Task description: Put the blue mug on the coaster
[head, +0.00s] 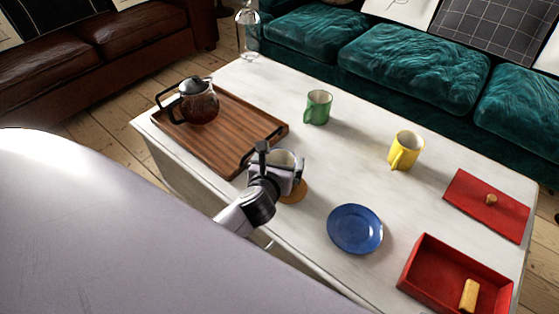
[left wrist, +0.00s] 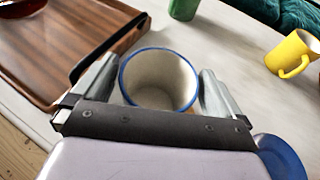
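The blue mug, with a blue rim and pale inside, shows in the left wrist view (left wrist: 159,82) and in the head view (head: 284,158), partly hidden by my left gripper. My left gripper (head: 277,168) has one finger on each side of the mug, close against its wall, and appears shut on it. The mug looks upright. The round tan coaster (head: 294,192) shows just below and right of the mug in the head view, partly covered. I cannot tell whether the mug touches it. My right gripper is not in view.
A wooden tray (head: 225,132) with a glass pot (head: 199,102) lies left. A green mug (head: 317,107), a yellow mug (head: 406,150), a blue plate (head: 355,229), a red box (head: 450,287) and a red lid (head: 487,206) are on the white table (head: 350,165).

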